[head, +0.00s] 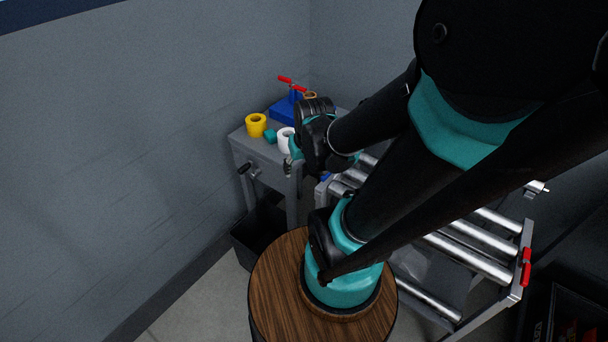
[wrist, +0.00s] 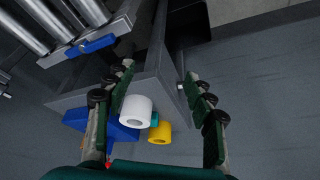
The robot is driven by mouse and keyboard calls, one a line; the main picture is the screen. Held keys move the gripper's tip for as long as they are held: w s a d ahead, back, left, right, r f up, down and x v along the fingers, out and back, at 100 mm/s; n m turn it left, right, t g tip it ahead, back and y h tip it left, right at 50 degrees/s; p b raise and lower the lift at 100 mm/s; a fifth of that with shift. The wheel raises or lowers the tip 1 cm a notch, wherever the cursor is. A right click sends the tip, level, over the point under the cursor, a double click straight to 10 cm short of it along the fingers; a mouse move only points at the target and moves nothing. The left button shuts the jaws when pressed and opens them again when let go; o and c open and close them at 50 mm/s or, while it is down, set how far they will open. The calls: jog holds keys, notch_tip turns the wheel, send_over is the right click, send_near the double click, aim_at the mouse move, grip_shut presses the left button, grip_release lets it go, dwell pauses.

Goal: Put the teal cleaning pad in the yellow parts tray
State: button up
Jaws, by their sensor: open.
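A small teal block (head: 270,136), which fits the cleaning pad, lies on the grey workbench (head: 242,146) between a yellow roll and a white roll. In the wrist view the teal piece (wrist: 155,119) is mostly hidden behind the white roll. My gripper (head: 290,168) is near the bench's front edge in the head view. In the wrist view my gripper (wrist: 156,77) has its fingers wide apart with nothing held between them. No yellow parts tray can be made out in either view.
The yellow roll (head: 256,125) and white roll (head: 285,139) stand close beside the teal block. A blue vise (head: 284,111) with red handles is behind them. A roller conveyor (head: 470,256) stands to the right. A black bin (head: 262,232) sits below the bench, and walls close in behind.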

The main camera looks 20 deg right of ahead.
jog(key=shift+o, duration=0.5)
jog(key=shift+s+d+f, duration=0.1)
jog(key=shift+s+f, duration=0.15)
jog(key=shift+s, duration=0.35)
jog(key=shift+s+f, duration=0.25)
jog(key=shift+s, duration=0.3)
jog(key=w+a+r+n, duration=0.1)
jog(key=w+r, duration=0.4)
jog(key=w, duration=0.6)
jog(key=w+r+n, duration=0.1)
jog(key=w+r, duration=0.4)
jog(key=w, duration=0.7)
send_over(271, 133)
jog(key=s+d, duration=0.1)
jog(key=s, duration=0.2)
jog(key=shift+y, duration=0.4)
notch_tip(271, 133, down, 11)
jog(key=shift+w+r, duration=0.15)
jog(key=shift+a+x, duration=0.2)
jog(key=shift+x, duration=2.45)
jog(key=shift+w, duration=0.1)
jog(key=c, duration=1.1)
jog(key=shift+r, duration=0.2)
